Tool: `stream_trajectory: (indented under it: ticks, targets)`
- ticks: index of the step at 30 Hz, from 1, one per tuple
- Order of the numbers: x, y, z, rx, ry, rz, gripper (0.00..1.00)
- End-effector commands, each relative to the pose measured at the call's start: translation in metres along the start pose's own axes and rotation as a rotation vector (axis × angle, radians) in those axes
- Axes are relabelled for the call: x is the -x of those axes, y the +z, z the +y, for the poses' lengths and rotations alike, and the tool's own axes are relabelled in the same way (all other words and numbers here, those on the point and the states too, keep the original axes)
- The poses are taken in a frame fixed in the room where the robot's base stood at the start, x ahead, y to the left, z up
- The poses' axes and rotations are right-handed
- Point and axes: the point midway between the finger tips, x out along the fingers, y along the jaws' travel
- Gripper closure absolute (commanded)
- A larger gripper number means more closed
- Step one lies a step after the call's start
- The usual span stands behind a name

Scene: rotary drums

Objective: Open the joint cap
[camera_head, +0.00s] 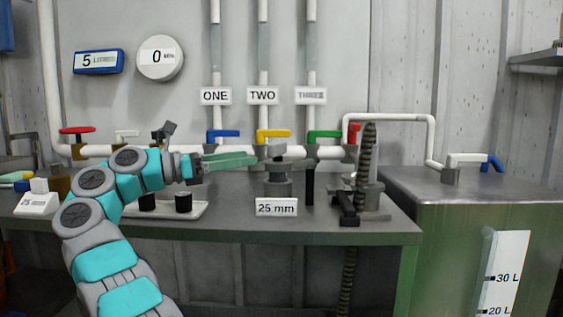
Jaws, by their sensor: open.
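The gripper holds nothing that I can see.
The bench (330,229) also carries a ribbed upright hose (366,160) with a black clamp (347,207), right of the fitting. Blue (223,134), yellow (273,133) and green (324,134) valve handles line the pipe behind. A green tank (460,240) stands at right.

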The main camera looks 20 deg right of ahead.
Motion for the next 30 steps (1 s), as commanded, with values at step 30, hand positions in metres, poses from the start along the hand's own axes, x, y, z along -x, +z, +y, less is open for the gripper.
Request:
stream_trajectory:
  ticks: [30]
  targets:
    - [-0.067, -0.025, -0.008, -0.021, -0.025, 0.062, 0.00]
